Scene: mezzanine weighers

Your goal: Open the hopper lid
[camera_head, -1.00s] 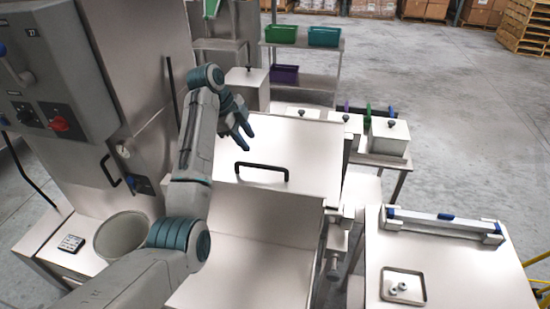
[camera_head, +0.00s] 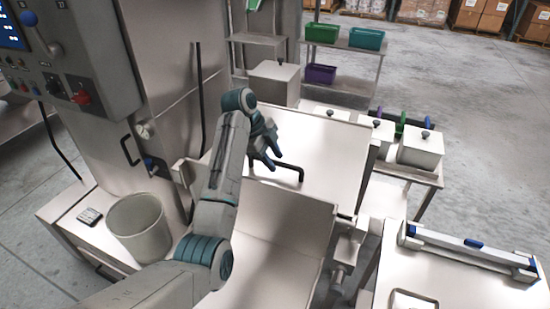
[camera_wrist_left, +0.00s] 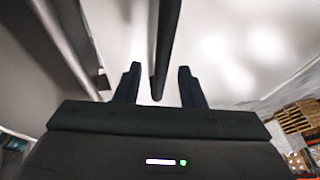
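The hopper lid (camera_head: 325,145) is a pale metal panel in the middle of the head view. A black bar handle (camera_head: 301,174) stands up from it near its front edge, and part of the handle is hidden behind my gripper. My left gripper (camera_head: 276,158) is over the lid at the handle. In the left wrist view, its two dark fingers (camera_wrist_left: 159,86) are spread apart. The black handle bar (camera_wrist_left: 166,40) shows between them with a gap on each side, and I see no contact. My right gripper is not in view.
A tall cabinet with a control panel (camera_head: 75,50) stands left, with a grey bucket (camera_head: 137,222) below it. Lidded metal bins (camera_head: 420,150) stand right of the hopper. A table (camera_head: 460,287) with a blue-ended bar is at lower right. Shelves with coloured bins are behind.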

